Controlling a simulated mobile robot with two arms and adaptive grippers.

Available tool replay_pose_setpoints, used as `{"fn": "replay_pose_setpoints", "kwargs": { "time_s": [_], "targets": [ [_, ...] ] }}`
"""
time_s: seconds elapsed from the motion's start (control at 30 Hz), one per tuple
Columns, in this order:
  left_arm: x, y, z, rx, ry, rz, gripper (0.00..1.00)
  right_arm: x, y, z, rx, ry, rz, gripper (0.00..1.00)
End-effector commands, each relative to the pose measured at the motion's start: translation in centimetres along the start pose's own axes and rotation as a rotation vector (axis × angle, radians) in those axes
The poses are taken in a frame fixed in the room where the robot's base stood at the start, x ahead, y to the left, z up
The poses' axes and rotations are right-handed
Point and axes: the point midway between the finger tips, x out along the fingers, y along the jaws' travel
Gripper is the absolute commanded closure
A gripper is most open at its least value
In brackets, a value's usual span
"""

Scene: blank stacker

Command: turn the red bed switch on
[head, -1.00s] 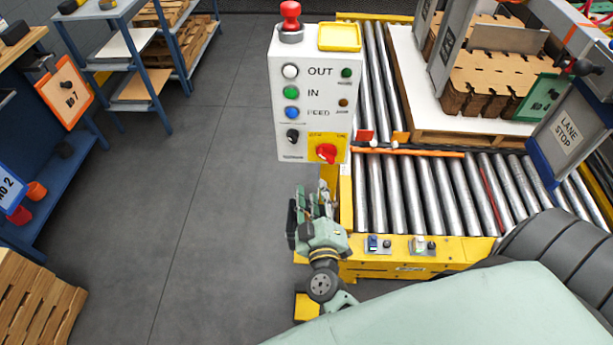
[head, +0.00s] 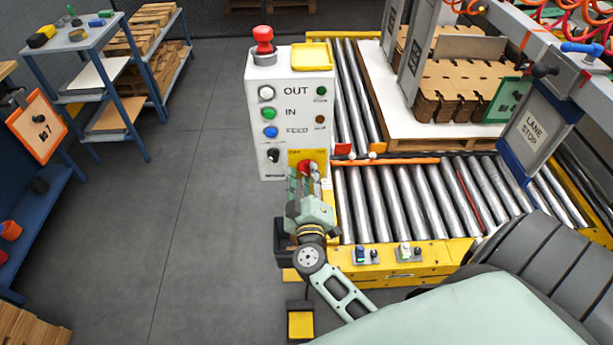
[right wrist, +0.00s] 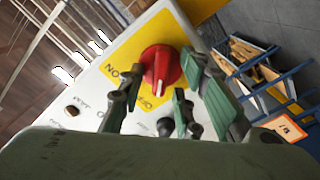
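The red switch (head: 305,167) is a rotary knob on a yellow plate, low on the front of the white control box (head: 262,105). In the head view my right gripper (head: 305,182) is in front of it and hides much of it. In the right wrist view the red switch (right wrist: 162,68) shows clearly. Its white mark points toward the OFF label, with ON to the left. The right gripper (right wrist: 155,105) is open, its fingers spread and nothing between them, just short of the knob. Whether a finger touches it I cannot tell. My left gripper is out of view.
The box also carries a red mushroom button (head: 263,42), several coloured buttons and a black selector (head: 273,155) close to the switch. The floor (head: 200,220) at left is clear.

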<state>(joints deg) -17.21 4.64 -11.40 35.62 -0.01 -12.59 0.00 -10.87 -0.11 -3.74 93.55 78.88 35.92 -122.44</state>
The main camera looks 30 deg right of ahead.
Motion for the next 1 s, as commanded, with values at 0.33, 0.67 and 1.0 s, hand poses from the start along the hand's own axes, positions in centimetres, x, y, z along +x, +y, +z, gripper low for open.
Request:
{"fn": "replay_pose_setpoints", "kwargs": {
  "time_s": [0.33,0.67,1.0],
  "targets": [
    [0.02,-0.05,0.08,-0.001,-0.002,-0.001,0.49,-0.05,-0.03,0.01,0.000,0.000,0.000,0.86],
    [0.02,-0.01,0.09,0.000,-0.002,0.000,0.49,-0.06,-0.03,0.02,0.001,0.000,0.000,1.00],
    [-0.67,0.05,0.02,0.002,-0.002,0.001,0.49,-0.08,0.08,-0.13,0.059,-0.001,-0.002,1.00]
  ]
}}
